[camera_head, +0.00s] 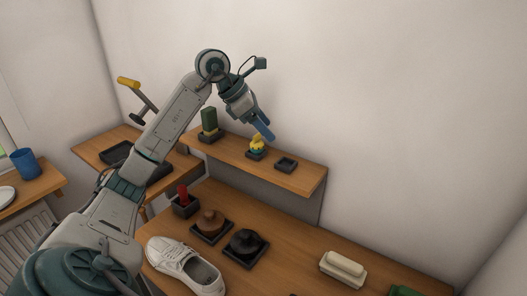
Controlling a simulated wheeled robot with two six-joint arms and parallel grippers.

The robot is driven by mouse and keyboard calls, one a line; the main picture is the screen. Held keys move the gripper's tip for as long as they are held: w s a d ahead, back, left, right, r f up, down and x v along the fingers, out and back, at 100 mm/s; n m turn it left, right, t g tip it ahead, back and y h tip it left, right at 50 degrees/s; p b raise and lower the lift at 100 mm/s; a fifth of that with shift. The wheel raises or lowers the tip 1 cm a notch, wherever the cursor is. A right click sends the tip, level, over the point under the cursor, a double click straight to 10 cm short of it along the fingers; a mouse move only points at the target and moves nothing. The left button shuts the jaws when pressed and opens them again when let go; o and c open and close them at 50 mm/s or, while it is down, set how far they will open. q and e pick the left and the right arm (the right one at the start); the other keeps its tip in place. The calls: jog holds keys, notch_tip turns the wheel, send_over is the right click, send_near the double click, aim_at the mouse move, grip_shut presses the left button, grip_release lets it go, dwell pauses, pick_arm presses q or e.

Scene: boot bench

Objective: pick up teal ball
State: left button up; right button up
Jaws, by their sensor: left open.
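On the raised wooden shelf (228,148), a small black tray holds a small thing with a yellow upper part (257,140) and a teal lower part (257,150). The teal part may be the teal ball, but it is too small to be sure. My left gripper (266,132) reaches in from the left, its blue fingers pointing down toward the shelf. It is open, with its tips just above and beside the yellow top. The gap between the fingers is hard to see. My right gripper is not in view.
An empty-looking black tray (286,164) is to the right on the shelf, and a green block (209,119) to the left. Below, the bench (300,242) holds a white shoe (186,266), brown (210,221) and black (245,241) round items, and a cream brush-like block (343,267).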

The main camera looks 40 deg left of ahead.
aim_at(254, 142)
pick_arm(q)
jog(key=s+a+r+n+g+y, duration=0.1)
jog(key=s+a+r+y, duration=0.15)
jog(key=a, duration=0.45)
jog(key=shift+y, duration=0.25)
jog(key=x, duration=0.5)
jog(key=shift+w+f, duration=0.2)
jog(key=shift+f, duration=0.1)
jog(key=shift+w+d+f+p, duration=0.2)
jog(key=shift+w+f+p, duration=0.15)
jog(key=shift+f, duration=0.25)
jog(key=p+x, duration=0.2)
jog(key=x, duration=0.1)
jog(key=shift+d+f, duration=0.2)
jog(key=shift+w+f, duration=0.2)
jog(key=shift+f, duration=0.2)
jog(key=c, duration=1)
jog(key=shift+o, duration=0.2)
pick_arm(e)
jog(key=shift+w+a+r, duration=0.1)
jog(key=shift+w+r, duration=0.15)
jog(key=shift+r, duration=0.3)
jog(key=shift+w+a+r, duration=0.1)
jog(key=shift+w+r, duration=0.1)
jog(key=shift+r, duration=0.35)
